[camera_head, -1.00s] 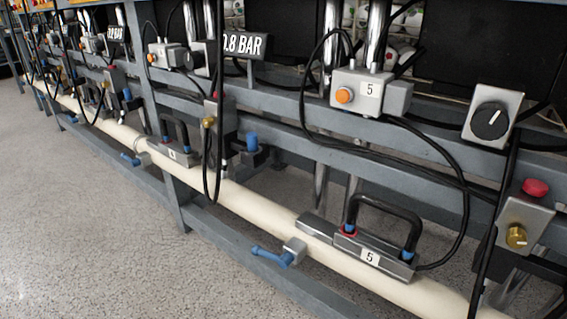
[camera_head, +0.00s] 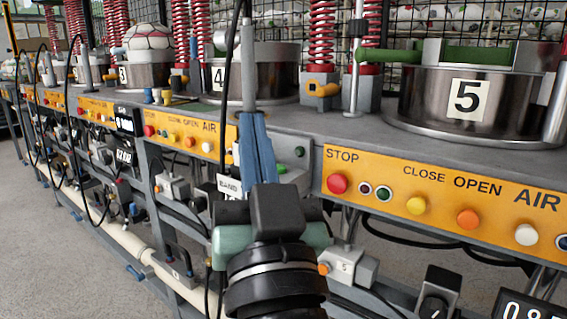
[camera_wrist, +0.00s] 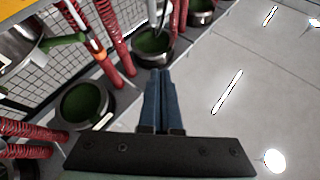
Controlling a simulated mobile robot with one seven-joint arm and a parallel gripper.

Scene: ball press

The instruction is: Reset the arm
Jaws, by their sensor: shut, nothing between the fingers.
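My gripper (camera_head: 258,150) is in the middle of the head view, with its blue fingers pointing up and close together. It is empty and in front of the press bench, left of the orange panel of station 5. In the wrist view, my gripper (camera_wrist: 158,80) shows its two blue fingers side by side, with nothing between them. My dark wrist fills the lower middle of the head view.
Press pot 5 (camera_head: 470,98) stands on the bench at the right, above a STOP button (camera_head: 337,183). Pot 4 (camera_head: 262,75) is behind my fingers. A ball (camera_head: 148,40) sits on pot 3. Black cables hang near my gripper. The floor (camera_head: 30,230) at the left is clear.

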